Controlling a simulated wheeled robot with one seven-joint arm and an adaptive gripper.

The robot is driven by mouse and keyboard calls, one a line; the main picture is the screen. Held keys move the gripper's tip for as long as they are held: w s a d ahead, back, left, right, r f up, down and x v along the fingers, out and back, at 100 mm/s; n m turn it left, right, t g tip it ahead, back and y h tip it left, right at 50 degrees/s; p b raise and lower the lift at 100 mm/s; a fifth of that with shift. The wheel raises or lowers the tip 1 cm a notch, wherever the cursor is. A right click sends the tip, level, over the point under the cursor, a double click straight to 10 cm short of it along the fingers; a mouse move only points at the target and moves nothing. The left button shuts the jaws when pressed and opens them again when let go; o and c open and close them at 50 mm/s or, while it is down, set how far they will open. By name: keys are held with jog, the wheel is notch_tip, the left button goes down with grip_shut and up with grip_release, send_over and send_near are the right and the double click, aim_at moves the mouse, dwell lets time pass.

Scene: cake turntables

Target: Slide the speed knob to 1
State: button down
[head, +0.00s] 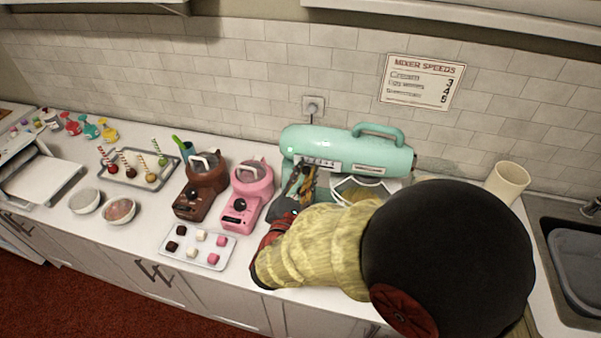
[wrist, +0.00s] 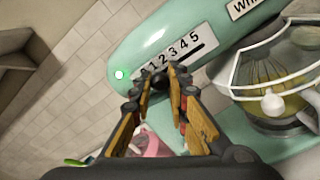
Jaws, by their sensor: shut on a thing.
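The mint-green stand mixer (head: 345,147) stands against the tiled wall. Its head also fills the top of the wrist view (wrist: 165,30). A white speed scale (wrist: 175,52) on its side shows the numbers 1 to 5 above a dark slot. My gripper (wrist: 159,74) is shut on the dark speed knob (wrist: 158,83) at the low end of the scale, close to the 1. The fingertips hide part of the knob and slot, so its exact mark is hard to tell. In the head view my gripper (head: 302,176) reaches the mixer's side.
A glass bowl with a whisk (wrist: 285,75) is under the mixer head. A pink machine (head: 248,193) and a brown machine (head: 201,187) stand left of my arm. A tray of sweets (head: 198,246) lies in front.

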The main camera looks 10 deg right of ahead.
jog(key=c, duration=1.8)
grip_release()
jog(key=shift+a, duration=0.1)
jog(key=shift+o, duration=0.4)
jog(key=v, duration=1.2)
jog(key=shift+f, duration=0.15)
